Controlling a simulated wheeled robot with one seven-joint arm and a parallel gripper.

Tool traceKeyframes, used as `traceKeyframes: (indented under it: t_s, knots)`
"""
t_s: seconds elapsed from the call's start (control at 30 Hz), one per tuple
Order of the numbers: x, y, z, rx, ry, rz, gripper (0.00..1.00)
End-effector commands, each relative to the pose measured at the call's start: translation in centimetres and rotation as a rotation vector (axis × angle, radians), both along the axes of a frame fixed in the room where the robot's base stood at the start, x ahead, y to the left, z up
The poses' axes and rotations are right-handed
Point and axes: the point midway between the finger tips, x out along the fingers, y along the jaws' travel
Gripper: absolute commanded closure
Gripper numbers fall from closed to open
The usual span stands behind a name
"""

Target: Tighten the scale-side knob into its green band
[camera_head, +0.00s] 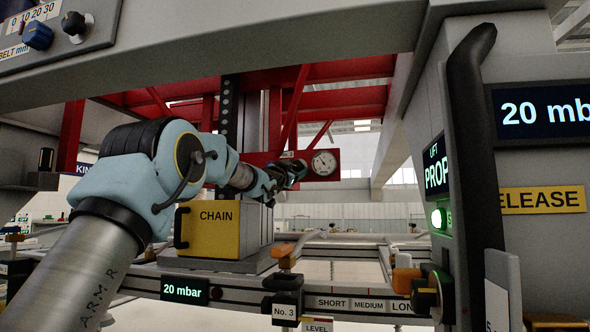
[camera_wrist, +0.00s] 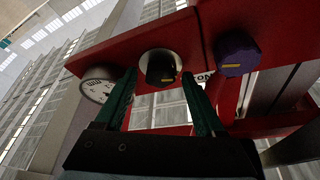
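In the wrist view a black knob (camera_wrist: 160,67) with a yellow mark sits on a pale round plate on a red beam. My gripper (camera_wrist: 159,74) is open, with its green fingers on either side of this knob; a small gap seems to show at each side. A purple knob (camera_wrist: 234,54) with a yellow mark is to the right on the same beam. A round white gauge (camera_wrist: 97,88) is at the left. No green band can be made out. I cannot tell from labels which knob is scale-side. In the head view my gripper (camera_head: 294,171) is small beside the gauge (camera_head: 324,162).
A yellow CHAIN box (camera_head: 215,228) stands below my arm. A beam with a 20 mbar display (camera_head: 184,289) and orange clamp (camera_head: 285,256) runs across the front. A grey column with a black handle (camera_head: 470,140) is at right. A BELT mm panel (camera_head: 60,30) is upper left.

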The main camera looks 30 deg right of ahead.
Motion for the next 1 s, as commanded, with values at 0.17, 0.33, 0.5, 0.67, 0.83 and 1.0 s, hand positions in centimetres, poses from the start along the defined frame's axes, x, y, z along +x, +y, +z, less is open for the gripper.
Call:
traceKeyframes:
  t_s: [0.17, 0.33, 0.5, 0.67, 0.83, 1.0]
  knots:
    - [0.0, 0.0, 0.0, 0.000, 0.000, 0.000, 0.21]
    - [-0.1, 0.2, -0.2, 0.000, 0.000, 0.000, 0.21]
    - [-1.1, 1.5, -1.0, -0.001, -0.001, 0.001, 0.21]
    - [-2.8, 3.9, -2.2, -0.001, -0.002, 0.002, 0.21]
    - [-4.5, 6.3, -3.2, -0.001, 0.000, 0.002, 0.21]
    - [-5.6, 7.8, -3.7, 0.000, -0.001, 0.001, 0.21]
